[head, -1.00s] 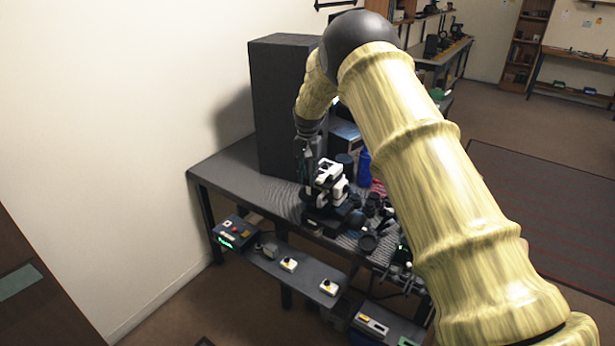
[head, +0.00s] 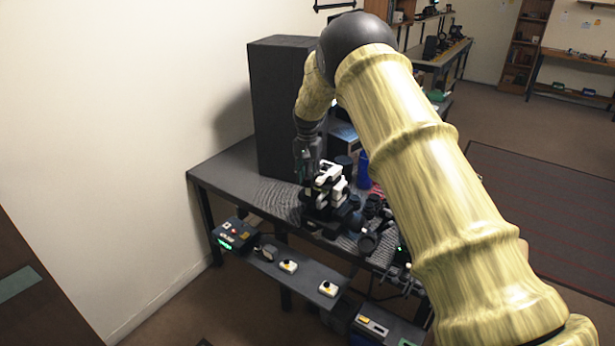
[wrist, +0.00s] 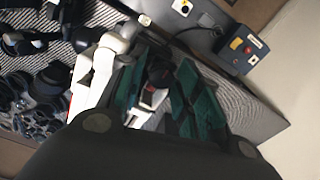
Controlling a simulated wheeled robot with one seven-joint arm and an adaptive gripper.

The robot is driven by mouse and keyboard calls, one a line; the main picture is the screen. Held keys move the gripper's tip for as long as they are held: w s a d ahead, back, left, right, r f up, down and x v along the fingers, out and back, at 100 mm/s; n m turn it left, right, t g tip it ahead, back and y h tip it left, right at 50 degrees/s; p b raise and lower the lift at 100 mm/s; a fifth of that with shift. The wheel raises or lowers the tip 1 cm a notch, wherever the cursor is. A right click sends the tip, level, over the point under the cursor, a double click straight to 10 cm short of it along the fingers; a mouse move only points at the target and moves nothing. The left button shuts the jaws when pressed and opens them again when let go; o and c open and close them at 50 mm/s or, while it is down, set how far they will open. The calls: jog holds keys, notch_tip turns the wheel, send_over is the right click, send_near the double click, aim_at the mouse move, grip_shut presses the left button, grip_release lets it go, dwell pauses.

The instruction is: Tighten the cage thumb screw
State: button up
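My gripper (wrist: 160,82) has two green-padded fingers, spread apart in the wrist view. A dark round knob (wrist: 159,72), which looks like the thumb screw, shows between them near the tips. A small gap seems to show beside the knob; contact is unclear. Below the knob is a white part with a red mark (wrist: 148,98). In the head view my gripper (head: 306,172) points down at the left side of the black-and-white device (head: 328,178) on the bench. The knob cannot be made out there.
The dark bench (head: 232,178) carries a tall black cabinet (head: 282,105) behind my gripper. Dark lens parts (head: 368,243) and a blue item (head: 363,170) lie to the right. A lower shelf holds a control box (head: 234,236) with buttons. The bench's left end is clear.

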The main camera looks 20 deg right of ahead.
aim_at(308, 178)
notch_tip(308, 178, up, 12)
dwell(0.6)
dwell(0.4)
